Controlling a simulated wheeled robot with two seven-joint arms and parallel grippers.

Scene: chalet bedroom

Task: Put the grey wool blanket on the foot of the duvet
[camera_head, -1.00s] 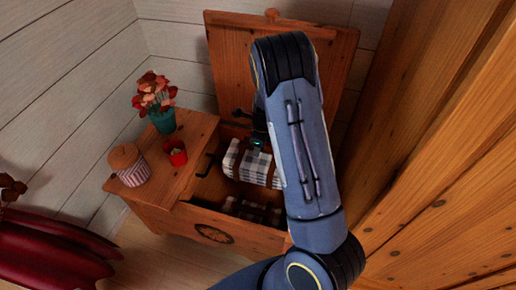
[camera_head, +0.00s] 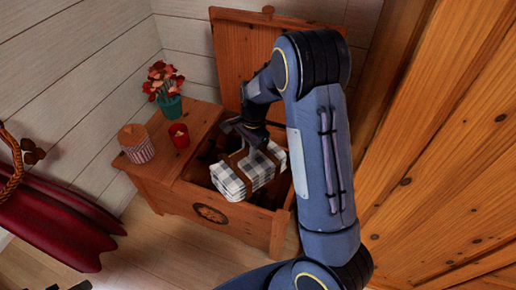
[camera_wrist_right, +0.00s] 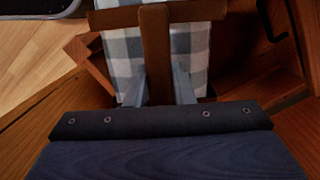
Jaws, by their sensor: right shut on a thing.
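A folded grey-and-white checked blanket (camera_head: 232,180) with brown straps is at the open wooden chest (camera_head: 165,197), above its opening. My right gripper (camera_head: 250,150) reaches down from above and is shut on the blanket's brown strap. In the right wrist view the gripper fingers (camera_wrist_right: 160,88) stand on either side of the brown strap, with the checked cloth (camera_wrist_right: 122,48) beyond. My left gripper is not in view. No duvet shows in these frames.
On the chest's left top stand a striped lidded jar (camera_head: 137,146), a red candle cup (camera_head: 179,136) and a teal vase of red flowers (camera_head: 170,106). The raised lid (camera_head: 238,40) stands behind. A wooden panel (camera_head: 440,150) fills the right. Red sledge-like runners (camera_head: 50,215) lie left.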

